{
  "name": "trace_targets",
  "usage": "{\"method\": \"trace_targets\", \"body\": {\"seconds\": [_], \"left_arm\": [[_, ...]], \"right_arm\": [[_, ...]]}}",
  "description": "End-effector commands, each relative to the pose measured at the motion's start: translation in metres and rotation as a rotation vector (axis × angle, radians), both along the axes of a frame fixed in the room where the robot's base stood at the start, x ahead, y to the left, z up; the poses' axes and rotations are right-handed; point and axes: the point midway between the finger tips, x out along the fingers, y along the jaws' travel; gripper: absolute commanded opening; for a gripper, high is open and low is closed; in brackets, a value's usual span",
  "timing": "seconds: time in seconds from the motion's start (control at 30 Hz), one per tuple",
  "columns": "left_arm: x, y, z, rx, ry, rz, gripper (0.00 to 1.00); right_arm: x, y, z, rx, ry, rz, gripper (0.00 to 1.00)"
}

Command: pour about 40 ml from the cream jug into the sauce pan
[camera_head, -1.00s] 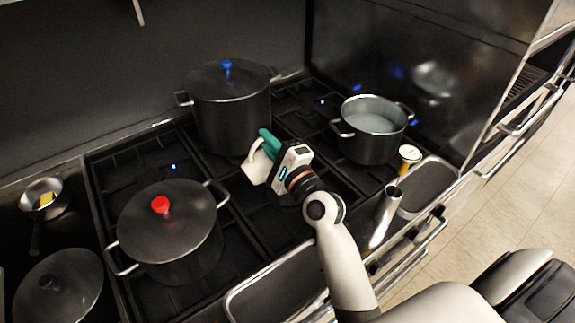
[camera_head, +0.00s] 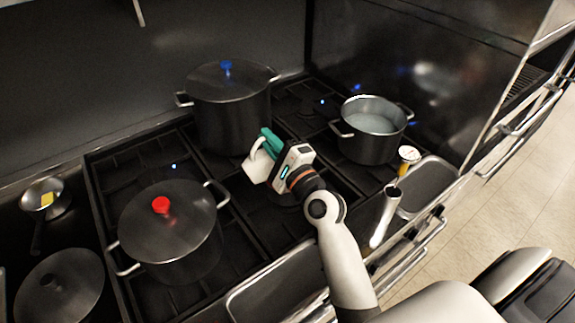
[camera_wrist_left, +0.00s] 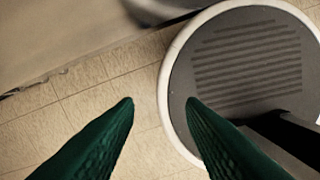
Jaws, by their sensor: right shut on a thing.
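My right gripper (camera_head: 270,146) is shut on a small white jug (camera_head: 255,168), which looks like the cream jug. It holds the jug above the middle of the stove, in front of the blue-knobbed pot. The jug's inside is hidden, and I see no stream from it. An open steel pan (camera_head: 368,146) with pale liquid, possibly the sauce pan, stands at the back right, apart from the jug. My left gripper shows only in the left wrist view (camera_wrist_left: 160,104); its green fingers are apart with nothing between them, over the floor.
A lidded pot with a blue knob (camera_head: 232,112) stands behind the jug. A lidded pot with a red knob (camera_head: 170,222) stands front left. A small pan with something yellow (camera_head: 57,207) is at far left.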

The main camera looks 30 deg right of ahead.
Motion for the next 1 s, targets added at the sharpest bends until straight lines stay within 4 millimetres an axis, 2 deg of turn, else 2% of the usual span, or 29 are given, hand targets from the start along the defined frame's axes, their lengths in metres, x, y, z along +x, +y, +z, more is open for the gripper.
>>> {"method": "trace_targets", "body": {"seconds": [1.0], "left_arm": [[-0.0001, -0.0002, 0.0063, 0.000, 0.000, 0.000, 0.36]], "right_arm": [[0.0005, -0.0059, 0.0040, 0.060, 0.003, 0.000, 0.00]]}}
